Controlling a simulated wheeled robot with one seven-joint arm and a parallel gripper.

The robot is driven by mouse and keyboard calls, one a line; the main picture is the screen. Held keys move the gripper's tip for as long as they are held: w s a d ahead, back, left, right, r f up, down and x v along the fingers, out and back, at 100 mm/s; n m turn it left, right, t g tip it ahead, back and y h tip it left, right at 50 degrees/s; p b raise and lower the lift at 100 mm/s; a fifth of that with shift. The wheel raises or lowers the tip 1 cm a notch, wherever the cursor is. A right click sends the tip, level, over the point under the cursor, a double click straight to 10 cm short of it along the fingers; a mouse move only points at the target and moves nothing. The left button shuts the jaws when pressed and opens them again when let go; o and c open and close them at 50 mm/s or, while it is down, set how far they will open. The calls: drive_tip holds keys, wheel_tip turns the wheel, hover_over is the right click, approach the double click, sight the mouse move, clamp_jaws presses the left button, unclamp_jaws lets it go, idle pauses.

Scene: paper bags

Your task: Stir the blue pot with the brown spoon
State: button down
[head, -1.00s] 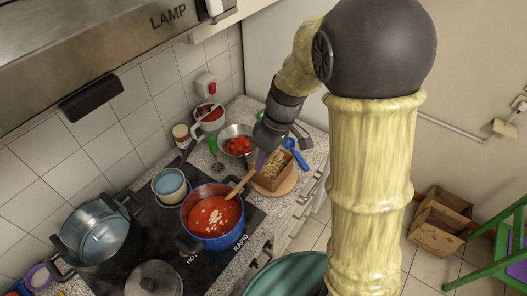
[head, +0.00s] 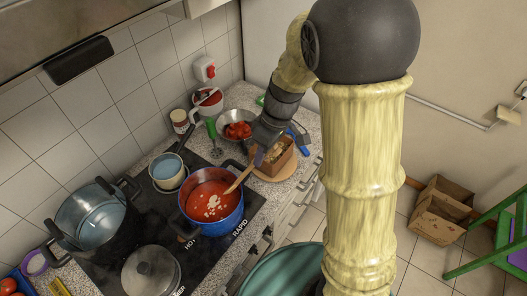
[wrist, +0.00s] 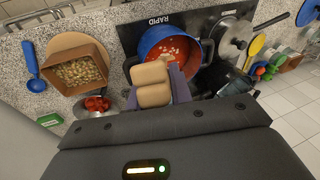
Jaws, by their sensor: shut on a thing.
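The blue pot (head: 222,228) stands on the black hob with red sauce and pale bits in it; it also shows in the wrist view (wrist: 148,40). The brown spoon (head: 239,181) is tilted, its lower end in the sauce and its handle rising over the right rim to my gripper (head: 259,157). My gripper is shut on the upper handle, just right of the pot. In the wrist view my gripper (wrist: 160,85) covers part of the pot, and I cannot clearly make out the spoon there. The spoon's head is hidden by the sauce.
A dark pot (head: 72,222) stands left, with a small light pot (head: 166,187) behind the blue one and a lidded pan (head: 152,271) in front. A pan of red pieces (head: 231,118) and a brown box (wrist: 101,51) on a round board are close to my arm.

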sight(230, 189)
drive_tip(key=shift+w+a+f+b, duration=0.25)
drive_tip(key=shift+a+f+b, duration=1.15)
drive_tip(key=shift+f, duration=0.55)
drive_tip(key=shift+w+a+f+b, duration=0.25)
drive_tip(key=shift+a+f+b, duration=1.1)
drive_tip(key=shift+f, duration=0.55)
drive_tip(key=shift+w+a+f+b, duration=0.25)
drive_tip(key=shift+a+f+b, duration=1.15)
drive_tip(key=shift+f, duration=0.55)
drive_tip(key=shift+d, duration=0.1)
drive_tip(key=shift+s, duration=0.15)
drive_tip(key=shift+s+a+b, duration=0.45)
drive_tip(key=shift+s+a, duration=0.3)
drive_tip(key=shift+s, duration=0.05)
drive_tip(key=shift+s+a+f, duration=0.1)
drive_tip(key=shift+s, duration=0.2)
drive_tip(key=shift+w+d, duration=0.8)
drive_tip(key=shift+w, duration=0.35)
